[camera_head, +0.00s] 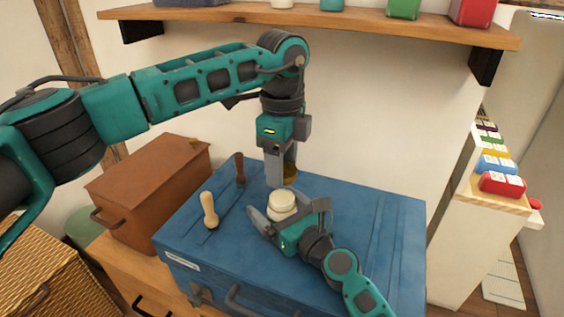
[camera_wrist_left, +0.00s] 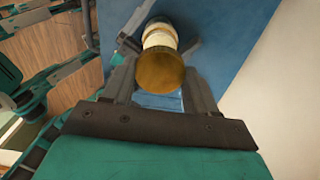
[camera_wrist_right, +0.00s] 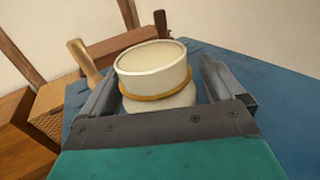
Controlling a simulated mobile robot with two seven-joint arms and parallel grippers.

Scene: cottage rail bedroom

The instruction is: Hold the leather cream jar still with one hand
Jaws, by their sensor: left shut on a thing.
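The cream jar (camera_head: 281,204), pale and round with a tan band, stands upright on the blue trunk. My right gripper (camera_head: 288,217) is low around it, a finger on each side. In the right wrist view the jar (camera_wrist_right: 155,70) sits between the fingers, with a small gap visible, so the gripper looks open. My left gripper (camera_head: 283,172) points down above the jar, shut on an amber round piece (camera_head: 290,173). In the left wrist view this amber piece (camera_wrist_left: 160,72) hides part of the jar (camera_wrist_left: 160,38). I cannot tell whether the two touch.
The blue trunk (camera_head: 375,225) also bears a pale-handled tool (camera_head: 209,210) and a dark-handled tool (camera_head: 239,168), left of the jar. A brown box (camera_head: 150,185) stands left of the trunk. A wooden shelf (camera_head: 350,25) hangs above. The trunk's right side is clear.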

